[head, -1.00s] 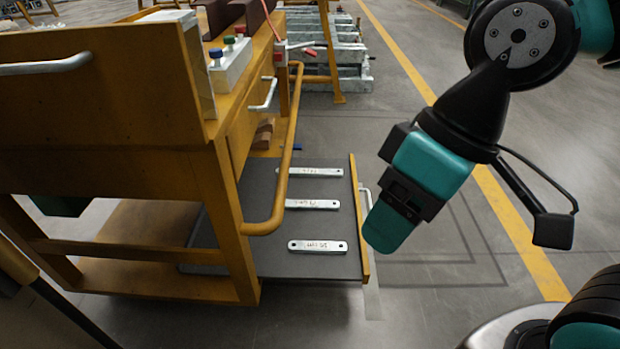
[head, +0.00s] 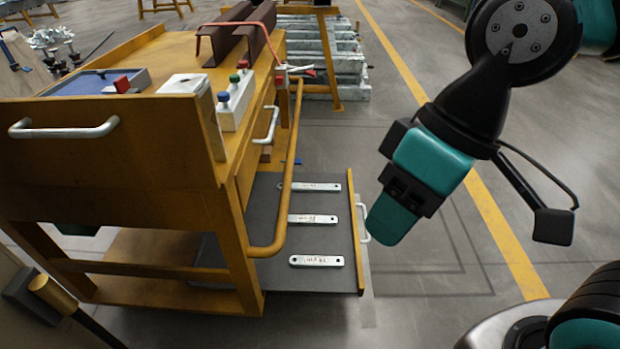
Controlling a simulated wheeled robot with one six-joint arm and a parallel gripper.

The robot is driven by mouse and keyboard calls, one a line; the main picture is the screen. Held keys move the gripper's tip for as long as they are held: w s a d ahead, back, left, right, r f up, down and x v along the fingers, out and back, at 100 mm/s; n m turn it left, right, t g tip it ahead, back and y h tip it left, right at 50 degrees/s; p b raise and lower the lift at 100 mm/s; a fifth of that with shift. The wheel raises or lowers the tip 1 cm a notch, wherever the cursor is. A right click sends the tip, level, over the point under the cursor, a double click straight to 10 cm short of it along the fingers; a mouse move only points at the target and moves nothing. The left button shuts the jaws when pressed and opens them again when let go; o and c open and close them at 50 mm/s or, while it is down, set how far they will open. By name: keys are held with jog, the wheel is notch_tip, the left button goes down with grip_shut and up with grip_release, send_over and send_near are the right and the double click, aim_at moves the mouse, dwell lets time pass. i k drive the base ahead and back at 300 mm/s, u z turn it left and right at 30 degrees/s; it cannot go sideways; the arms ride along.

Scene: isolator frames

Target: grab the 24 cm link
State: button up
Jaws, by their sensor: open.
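Three flat silver links with a hole at the ends lie apart on a dark grey pulled-out drawer. The far link (head: 312,187) and the middle link (head: 314,219) are partly hidden on their left by the orange rail. The near link (head: 317,261) shows whole. Each carries handwriting too small to read now, so I cannot tell which is the 24 cm link. My gripper (head: 385,225) hangs to the right of the drawer, apart from all the links. Its fingers are seen from the side, with nothing visible in them.
The drawer (head: 262,213) has an orange front edge with a white handle (head: 363,222) facing my gripper. The orange workbench (head: 120,150) and its curved rail (head: 287,190) stand over the drawer's left side. Open floor lies right of the drawer.

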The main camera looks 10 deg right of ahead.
aim_at(296, 187)
jog(key=z, duration=1.25)
jog(key=i, duration=2.85)
jog(key=u, duration=3.7)
